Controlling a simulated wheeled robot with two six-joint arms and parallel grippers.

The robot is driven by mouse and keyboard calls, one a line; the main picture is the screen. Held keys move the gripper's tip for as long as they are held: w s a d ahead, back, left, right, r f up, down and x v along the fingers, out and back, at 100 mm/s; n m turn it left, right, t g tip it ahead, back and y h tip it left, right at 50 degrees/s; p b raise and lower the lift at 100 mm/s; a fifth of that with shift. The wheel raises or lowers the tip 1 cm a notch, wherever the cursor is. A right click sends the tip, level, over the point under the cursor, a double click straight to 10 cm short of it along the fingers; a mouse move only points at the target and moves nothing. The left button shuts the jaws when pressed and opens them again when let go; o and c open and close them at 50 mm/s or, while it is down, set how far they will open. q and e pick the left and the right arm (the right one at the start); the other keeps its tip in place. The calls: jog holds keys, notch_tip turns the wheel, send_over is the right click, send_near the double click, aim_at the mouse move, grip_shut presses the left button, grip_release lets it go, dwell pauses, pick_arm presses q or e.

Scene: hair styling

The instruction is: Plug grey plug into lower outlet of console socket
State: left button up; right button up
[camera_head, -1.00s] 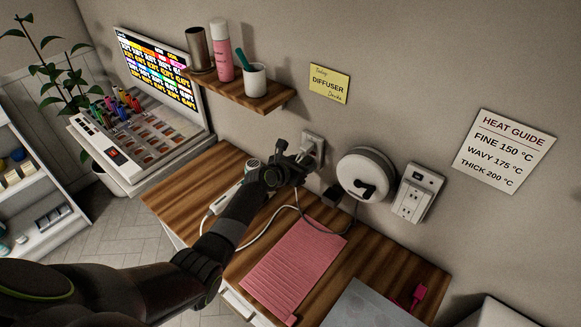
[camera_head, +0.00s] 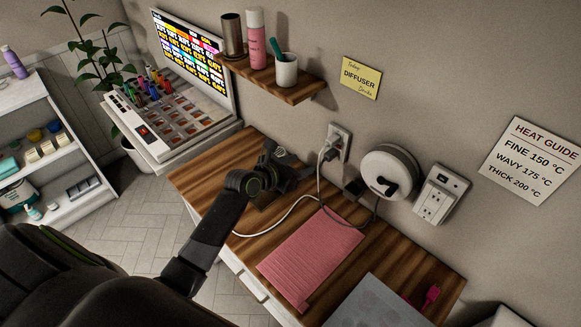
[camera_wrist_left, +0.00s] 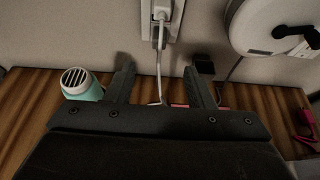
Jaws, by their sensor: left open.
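The grey plug (camera_head: 328,153) sits at the lower part of the wall socket (camera_head: 341,139) above the wooden console top. In the left wrist view the plug (camera_wrist_left: 160,17) is against the socket plate (camera_wrist_left: 174,30), and its pale cord hangs straight down. Its full seating depth cannot be told. My left gripper (camera_head: 297,166) is open and empty, apart from the plug, to its left in the head view. In the left wrist view its two fingers (camera_wrist_left: 160,85) stand either side of the hanging cord. My right gripper is not in view.
A round white cord reel (camera_head: 391,173) and a white outlet box (camera_head: 437,197) are on the wall to the right. A dark plug (camera_head: 354,187) lies below the reel. A pink mat (camera_head: 312,258) lies on the console (camera_head: 195,175). A shelf (camera_head: 285,87) juts out above.

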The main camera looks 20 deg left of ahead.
pick_arm(q)
jog(key=v, duration=0.3)
jog(key=shift+a, duration=0.1)
dwell(0.6)
